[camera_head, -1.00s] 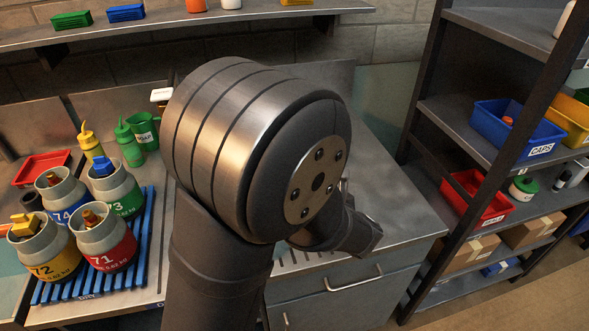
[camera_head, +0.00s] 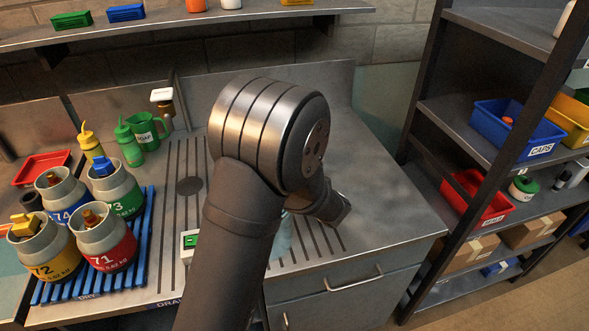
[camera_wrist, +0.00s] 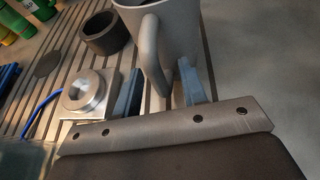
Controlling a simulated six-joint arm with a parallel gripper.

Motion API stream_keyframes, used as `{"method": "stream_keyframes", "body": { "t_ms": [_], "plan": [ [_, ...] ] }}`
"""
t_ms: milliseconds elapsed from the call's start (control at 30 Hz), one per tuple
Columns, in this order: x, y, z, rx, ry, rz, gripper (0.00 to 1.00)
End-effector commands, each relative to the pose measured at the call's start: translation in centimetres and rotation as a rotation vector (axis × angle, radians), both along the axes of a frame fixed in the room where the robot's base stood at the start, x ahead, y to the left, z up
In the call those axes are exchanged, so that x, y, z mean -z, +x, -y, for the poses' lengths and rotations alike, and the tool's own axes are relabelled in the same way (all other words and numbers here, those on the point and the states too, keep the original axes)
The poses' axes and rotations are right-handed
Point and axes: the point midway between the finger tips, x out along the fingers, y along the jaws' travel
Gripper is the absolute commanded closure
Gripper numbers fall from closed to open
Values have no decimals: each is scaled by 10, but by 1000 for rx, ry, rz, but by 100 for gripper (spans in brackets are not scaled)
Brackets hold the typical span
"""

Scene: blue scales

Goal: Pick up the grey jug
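The grey jug (camera_wrist: 180,35) stands upright on the slatted drain surface at the top middle of the wrist view. Its handle (camera_wrist: 150,50) faces my gripper and the left. My gripper (camera_wrist: 158,92) is open, with one blue-grey finger left of the handle's lower end and the other to its right, in front of the jug's body. The handle's lower end shows between the fingers. Whether they touch it, I cannot tell.
Left of the jug are a dark round cup (camera_wrist: 105,35) and a metal block with a round top (camera_wrist: 92,98). A white scale with a green display (camera_head: 190,242) stands left of my arm. Several numbered canisters (camera_head: 106,240) stand on a blue rack. The right of the bench is clear.

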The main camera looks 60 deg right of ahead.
Motion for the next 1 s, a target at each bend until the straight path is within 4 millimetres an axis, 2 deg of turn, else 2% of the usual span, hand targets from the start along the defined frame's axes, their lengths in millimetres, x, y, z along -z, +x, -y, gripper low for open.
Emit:
{"method": "stream_keyframes", "body": {
  "t_ms": [167, 300, 367, 767, 867, 1000],
  "plan": [
    [0, 0, 0, 0, 0, 0, 63],
    [0, -1, 0, 0, 0, 0, 91],
    [0, -1, 0, 0, 0, 0, 100],
    [-3, -1, 0, -1, -2, 0, 100],
    [-10, -1, 0, -1, -2, 0, 100],
    [-27, -1, 0, 0, -4, 0, 100]
  ]
}}
